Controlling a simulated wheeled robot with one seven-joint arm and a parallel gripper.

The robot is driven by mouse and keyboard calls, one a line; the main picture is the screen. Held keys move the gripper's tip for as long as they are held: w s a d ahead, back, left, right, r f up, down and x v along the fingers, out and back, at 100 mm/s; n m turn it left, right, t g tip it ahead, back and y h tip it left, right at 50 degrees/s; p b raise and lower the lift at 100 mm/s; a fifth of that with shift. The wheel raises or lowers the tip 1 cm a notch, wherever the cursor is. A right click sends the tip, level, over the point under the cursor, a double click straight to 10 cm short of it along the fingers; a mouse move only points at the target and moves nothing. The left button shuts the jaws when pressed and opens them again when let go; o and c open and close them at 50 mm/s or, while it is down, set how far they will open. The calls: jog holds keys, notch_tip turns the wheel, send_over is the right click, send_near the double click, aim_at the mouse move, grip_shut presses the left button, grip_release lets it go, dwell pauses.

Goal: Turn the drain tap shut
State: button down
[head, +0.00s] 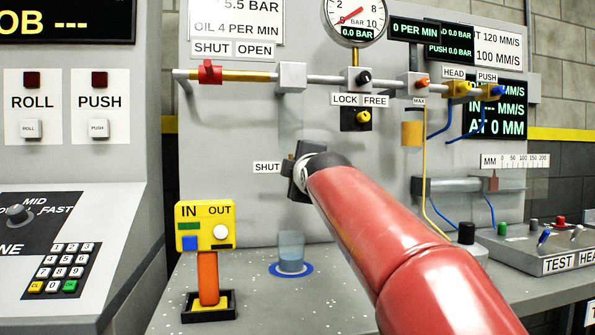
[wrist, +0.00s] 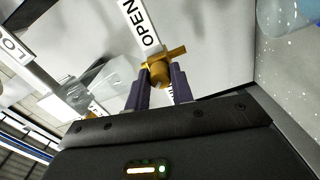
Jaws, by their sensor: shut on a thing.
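The drain tap (wrist: 161,76) is a brass fitting with a short bar handle, in the top middle of the wrist view. The two purple fingers of my gripper (wrist: 160,84) are shut on it, one on each side. A white OPEN label (wrist: 140,25) lies just above the tap there; a second label below is mostly hidden by the fingers. In the head view my gripper (head: 300,178) is against the grey panel, just right of a SHUT label (head: 267,168).
A clear cup (head: 291,250) stands on a blue ring on the bench below my gripper. A yellow IN/OUT box (head: 205,226) on an orange post stands to its left. A pipe (head: 330,80) with a red-handled valve runs above. Hoses and a cylinder (head: 450,185) are to the right.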

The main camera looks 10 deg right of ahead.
dwell(0.4)
jog(key=c, duration=1.2)
grip_release()
jog(key=s+b, duration=0.1)
jog(key=s, duration=0.6)
jog(key=shift+s+b, duration=0.35)
jog(key=shift+s, duration=0.05)
